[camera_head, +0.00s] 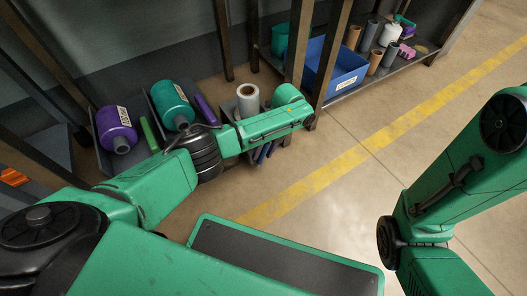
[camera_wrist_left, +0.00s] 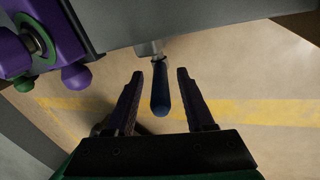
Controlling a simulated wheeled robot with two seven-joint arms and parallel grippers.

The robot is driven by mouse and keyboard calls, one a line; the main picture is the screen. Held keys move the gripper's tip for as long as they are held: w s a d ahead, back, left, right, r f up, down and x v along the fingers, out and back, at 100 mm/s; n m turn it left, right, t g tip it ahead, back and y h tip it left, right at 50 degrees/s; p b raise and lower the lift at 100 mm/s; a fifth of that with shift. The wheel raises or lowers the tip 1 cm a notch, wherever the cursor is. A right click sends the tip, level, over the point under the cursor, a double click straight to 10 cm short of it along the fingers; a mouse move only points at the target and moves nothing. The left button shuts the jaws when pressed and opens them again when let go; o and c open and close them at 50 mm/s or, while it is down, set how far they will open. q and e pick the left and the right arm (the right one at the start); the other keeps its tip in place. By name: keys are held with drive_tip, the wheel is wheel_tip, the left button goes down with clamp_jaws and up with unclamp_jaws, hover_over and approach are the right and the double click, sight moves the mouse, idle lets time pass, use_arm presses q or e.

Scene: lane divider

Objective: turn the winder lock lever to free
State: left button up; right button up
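The lock lever has a dark blue rounded handle (camera_wrist_left: 160,97) on a short metal stem, pointing down from a grey housing (camera_wrist_left: 190,22) in the left wrist view. My left gripper (camera_wrist_left: 160,76) is open, with one dark finger on each side of the handle and a visible gap to each. In the head view my left gripper (camera_head: 263,152) shows partly below the green wrist, near a white roll (camera_head: 248,98). I cannot make out the lever there. My right arm shows at the right, but its gripper is out of the picture.
In the left wrist view, purple and green round parts (camera_wrist_left: 37,40) sit left of the lever. In the head view, a purple bottle (camera_head: 116,126) and a teal bottle (camera_head: 171,101) lie at the left. A blue bin (camera_head: 338,72) stands on a shelf behind. Open floor lies right.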

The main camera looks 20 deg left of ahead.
sight(268, 143)
use_arm(q)
drive_tip(key=shift+r, duration=0.1)
drive_tip(key=p+v, duration=0.3)
drive_tip(key=v, duration=0.4)
drive_tip(key=shift+w+d+r, duration=0.1)
drive_tip(key=shift+r, duration=0.05)
